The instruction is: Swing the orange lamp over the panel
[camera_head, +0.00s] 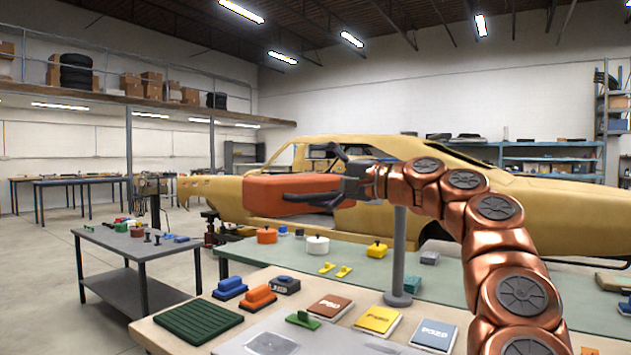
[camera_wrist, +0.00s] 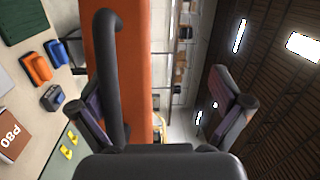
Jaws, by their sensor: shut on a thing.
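The orange lamp (camera_head: 290,194) is a long box-shaped head with a dark handle. It is raised above the tables in the head view, in front of the yellow car shell. My gripper (camera_head: 350,185) is at its right end, shut on the dark handle (camera_wrist: 112,80). In the wrist view the orange body (camera_wrist: 138,60) lies behind the handle, and my fingers (camera_wrist: 165,110) look widely spaced. A grey post (camera_head: 399,250) on a round base stands beneath my wrist; its join to the lamp is hidden.
The near bench holds a green pad (camera_head: 198,322), blue and orange blocks (camera_head: 258,297), a green block (camera_head: 303,320) and sandpaper packs (camera_head: 378,319). Behind are orange, white and yellow pots (camera_head: 318,244). A grey side table (camera_head: 135,240) stands left. The air above the sheet is clear.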

